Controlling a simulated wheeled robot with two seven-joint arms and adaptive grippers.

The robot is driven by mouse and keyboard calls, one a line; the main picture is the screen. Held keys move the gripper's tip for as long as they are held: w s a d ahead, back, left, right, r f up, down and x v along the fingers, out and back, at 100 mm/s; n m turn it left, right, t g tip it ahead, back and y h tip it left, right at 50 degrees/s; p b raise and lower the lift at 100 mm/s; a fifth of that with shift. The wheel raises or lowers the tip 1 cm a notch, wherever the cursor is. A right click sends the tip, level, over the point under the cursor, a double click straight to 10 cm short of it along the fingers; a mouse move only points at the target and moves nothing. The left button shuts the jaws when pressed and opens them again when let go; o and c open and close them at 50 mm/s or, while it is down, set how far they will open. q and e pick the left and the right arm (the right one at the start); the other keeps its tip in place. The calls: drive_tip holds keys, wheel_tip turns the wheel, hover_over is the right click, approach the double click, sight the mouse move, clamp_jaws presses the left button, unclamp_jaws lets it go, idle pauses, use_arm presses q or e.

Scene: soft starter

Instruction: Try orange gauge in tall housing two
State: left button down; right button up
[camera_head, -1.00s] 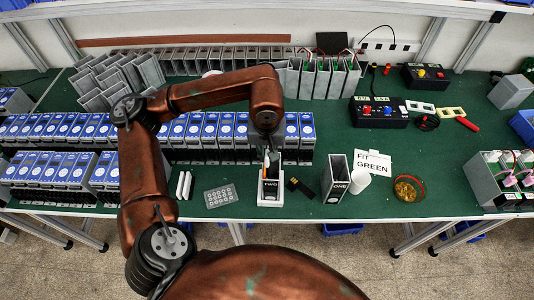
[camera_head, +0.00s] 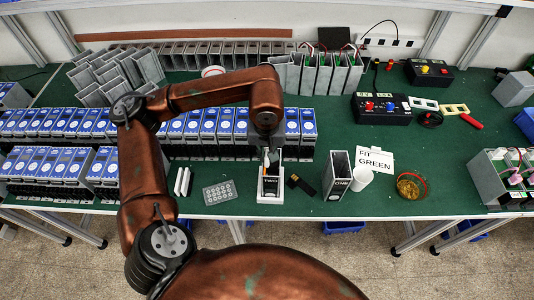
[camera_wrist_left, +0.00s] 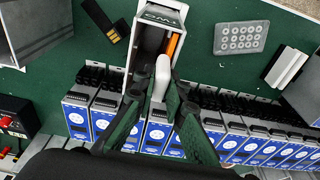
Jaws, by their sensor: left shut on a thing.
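Tall housing two (camera_head: 270,190) is an upright grey open-topped box with a white base and a dark TWO label, at the table's front middle. It also shows in the left wrist view (camera_wrist_left: 136,62). My left gripper (camera_head: 269,156) points down over its open top. In the wrist view the fingertips (camera_wrist_left: 157,92) are shut on a white handle-like piece. The orange gauge (camera_wrist_left: 173,45) shows as an orange strip inside the housing's mouth, close to the white piece. The join between them and the gauge's depth are hard to see. My right gripper is not in view.
Tall housing one (camera_head: 336,177) stands to the right, beside a white cup (camera_head: 361,179) and a FIT GREEN card (camera_head: 375,161). A black-and-gold card (camera_head: 301,185) lies between the housings. White sticks (camera_head: 182,182) and a grey button pad (camera_head: 219,192) lie left. Blue-fronted units stand behind.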

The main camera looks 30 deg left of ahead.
use_arm(q)
drive_tip(key=shift+f, duration=0.15)
drive_tip(key=c, duration=1.9)
unclamp_jaws()
drive_tip(key=r, duration=0.4)
drive_tip(key=s+r, duration=0.1)
drive_tip(key=r, duration=0.3)
drive_tip(key=d+r, duration=0.1)
drive_tip(key=r, duration=0.3)
drive_tip(key=shift+s, duration=0.3)
